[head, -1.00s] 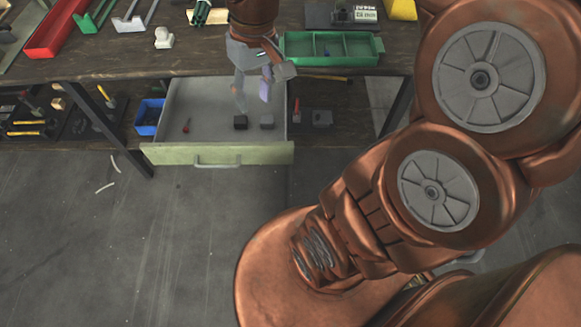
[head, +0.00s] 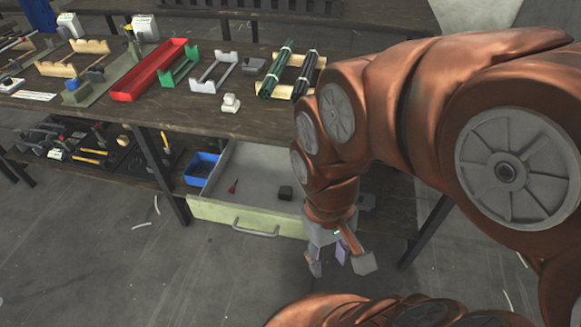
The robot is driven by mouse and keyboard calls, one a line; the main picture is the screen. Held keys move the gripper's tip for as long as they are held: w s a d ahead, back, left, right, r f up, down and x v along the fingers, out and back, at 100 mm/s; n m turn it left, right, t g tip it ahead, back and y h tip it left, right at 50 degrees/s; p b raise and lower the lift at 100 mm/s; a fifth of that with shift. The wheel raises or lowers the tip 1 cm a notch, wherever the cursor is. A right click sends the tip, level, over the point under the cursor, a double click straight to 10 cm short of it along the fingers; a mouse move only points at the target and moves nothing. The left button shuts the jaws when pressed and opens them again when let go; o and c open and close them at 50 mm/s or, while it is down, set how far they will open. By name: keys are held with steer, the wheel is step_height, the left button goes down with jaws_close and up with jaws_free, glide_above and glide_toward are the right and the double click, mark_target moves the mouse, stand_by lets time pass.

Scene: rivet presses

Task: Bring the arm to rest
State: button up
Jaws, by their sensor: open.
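My gripper (head: 328,256) hangs at the end of my copper-coloured arm, pointing down in front of the right part of the open drawer. Its fingers are apart and hold nothing that I can see. My arm is bent, reaching in from the right and curving down to the gripper. The open drawer (head: 228,214) has a pale green front with a metal handle. My arm and gripper hide the drawer's right end.
The workbench (head: 110,112) holds a red tray (head: 150,70), a green holder (head: 182,66), dark green rods (head: 277,68) and a white piece (head: 230,103). A blue bin (head: 201,168) sits left of the drawer on the lower shelf. The floor at the front left is clear.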

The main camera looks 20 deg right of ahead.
step_height(320, 180, up, 11)
steer(key=p, duration=1)
steer(key=shift+w, duration=0.2)
